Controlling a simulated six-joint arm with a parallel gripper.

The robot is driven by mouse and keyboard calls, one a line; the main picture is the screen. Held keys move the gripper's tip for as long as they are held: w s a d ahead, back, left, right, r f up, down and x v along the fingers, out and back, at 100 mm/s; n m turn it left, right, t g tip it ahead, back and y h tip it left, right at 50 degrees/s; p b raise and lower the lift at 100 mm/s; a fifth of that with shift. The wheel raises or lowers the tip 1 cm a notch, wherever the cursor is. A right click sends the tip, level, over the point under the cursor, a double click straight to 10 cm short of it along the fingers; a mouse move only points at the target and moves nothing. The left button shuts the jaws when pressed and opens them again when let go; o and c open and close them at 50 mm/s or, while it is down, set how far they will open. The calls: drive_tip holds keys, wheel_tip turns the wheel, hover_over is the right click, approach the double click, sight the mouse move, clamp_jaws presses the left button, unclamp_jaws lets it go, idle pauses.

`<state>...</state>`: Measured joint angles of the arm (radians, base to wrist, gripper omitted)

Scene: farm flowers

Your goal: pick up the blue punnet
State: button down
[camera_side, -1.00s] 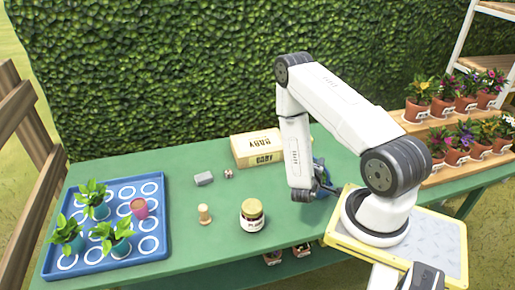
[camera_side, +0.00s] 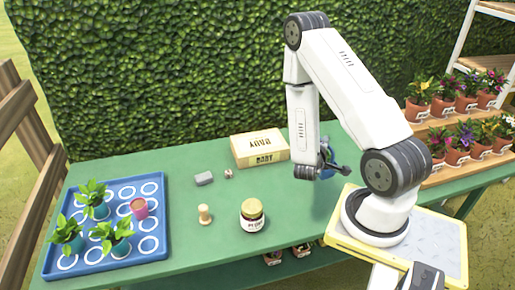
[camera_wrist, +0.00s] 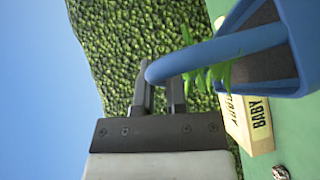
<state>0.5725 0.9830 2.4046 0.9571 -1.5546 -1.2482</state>
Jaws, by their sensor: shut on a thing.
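The blue punnet (camera_wrist: 270,50) fills the upper right of the wrist view, with its arched handle reaching left and a green sprig beside the handle. My gripper (camera_wrist: 160,88) is shut on the handle, between its two dark fingers. In the side view, the punnet (camera_side: 327,152) is a small blue patch, mostly hidden behind my arm. My gripper (camera_side: 328,172) holds it above the back right of the green table, close to my base.
A cream box (camera_side: 260,149) lies at the back, left of the punnet. A jar (camera_side: 252,216), a wooden peg (camera_side: 205,215), a grey block (camera_side: 204,178) and a small die (camera_side: 228,174) stand mid-table. A blue tray (camera_side: 158,243) with potted plants is at left.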

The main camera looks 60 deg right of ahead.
drive_tip(key=shift+r, duration=0.4)
drive_tip(key=shift+w, duration=0.1)
idle(0.4)
